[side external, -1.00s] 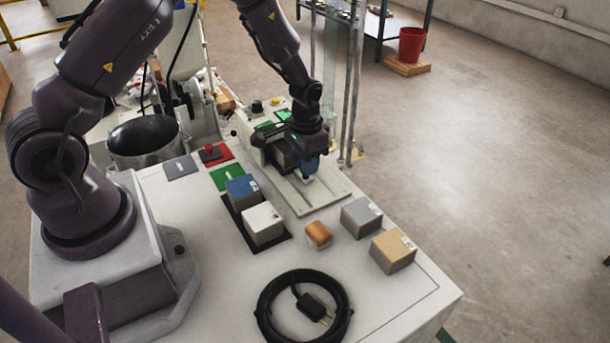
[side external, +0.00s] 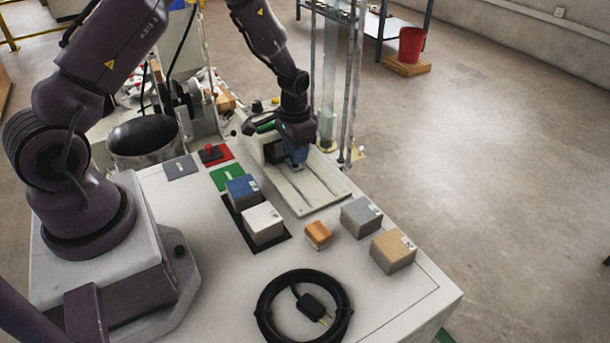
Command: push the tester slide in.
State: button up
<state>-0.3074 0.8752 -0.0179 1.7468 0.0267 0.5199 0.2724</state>
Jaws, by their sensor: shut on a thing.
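The tester (side external: 267,150) is a pale housing with a dark opening, and a light slide with rails (side external: 305,190) runs out from it towards the front right. My gripper (side external: 299,160) points down at the inner end of the slide, close to the housing. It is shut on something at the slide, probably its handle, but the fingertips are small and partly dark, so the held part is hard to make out. A blue part of the gripper shows just above the slide. The arm hides part of the housing.
A blue block (side external: 242,189) and a white block (side external: 262,224) stand on a black mat. A grey block (side external: 361,217), a tan block (side external: 392,251) and a small orange block (side external: 318,235) stand in front of the slide. A coiled black cable (side external: 303,307) lies nearest. Upright metal posts (side external: 352,90) rise behind.

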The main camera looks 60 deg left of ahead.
jog(key=shift+a, duration=0.85)
jog(key=o, duration=0.6)
jog(key=shift+a+r, duration=0.1)
jog(key=shift+r, duration=1.55)
jog(key=shift+o, duration=0.9)
jog(key=shift+r, duration=1.45)
jog(key=shift+d, duration=0.2)
